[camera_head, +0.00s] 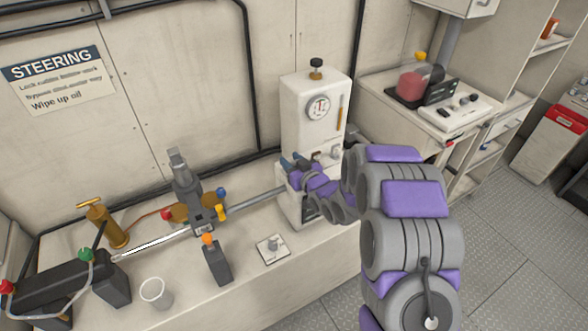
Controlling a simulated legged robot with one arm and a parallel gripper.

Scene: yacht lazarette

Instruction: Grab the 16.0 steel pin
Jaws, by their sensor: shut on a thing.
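My gripper (290,165) is at the end of my purple and grey arm, in front of the lower part of a white housing with a round dial (318,107). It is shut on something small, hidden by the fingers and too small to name. I cannot clearly make out a steel pin or any 16.0 marking. A steel rod (255,198) runs from the steering unit (186,185) toward the housing, ending just below and beside my gripper. Whether they touch is unclear.
A small plate with a grey fitting (272,250), a dark bottle with an orange cap (216,262) and a white cup (155,292) stand on the bench. A brass pump (106,225) is at left. A side counter (375,85) stands at right. Floor is clear at lower right.

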